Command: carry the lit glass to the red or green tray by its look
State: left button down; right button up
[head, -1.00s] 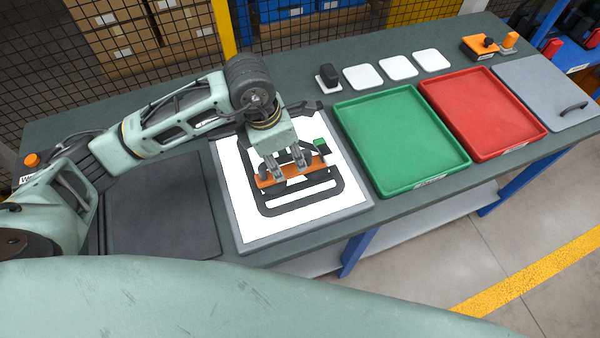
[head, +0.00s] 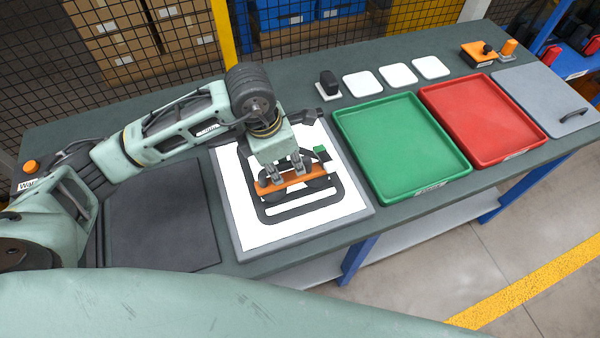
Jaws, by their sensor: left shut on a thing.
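A lit white panel (head: 232,205) with a grey rim lies on the bench. On it, or just above it, is the glass (head: 318,207), seen as a dark rounded frame against the light; I cannot tell whether it touches. An orange lifter bar (head: 290,181) with dark round cups and a small green part sits over the glass. My left gripper (head: 288,174) points down and is shut on the lifter. The green tray (head: 400,145) and red tray (head: 482,118) are to the right, both empty. My right gripper is out of view.
White square pads (head: 397,76) and a small black block (head: 328,83) stand behind the green tray. A grey lidded panel (head: 545,95) with a handle and an orange device (head: 479,54) are at the right. A dark mat (head: 160,215) lies left, clear.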

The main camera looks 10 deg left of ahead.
pick_arm(q)
jog(key=shift+w+r, duration=0.1)
jog(key=shift+r, duration=0.05)
dwell(0.5)
jog(key=shift+r+p, duration=0.35)
jog(key=shift+r, duration=0.1)
jog(key=shift+r+p, duration=1.6)
jog(key=shift+r, duration=1.65)
jog(key=shift+w+d+f, duration=0.1)
jog(key=shift+w+d, duration=0.2)
jog(key=shift+d, duration=0.05)
jog(key=w+d+b, duration=0.5)
jog(key=w+d, duration=0.2)
jog(key=d, duration=0.4)
jog(key=shift+w, duration=0.3)
jog(key=shift+a, duration=0.1)
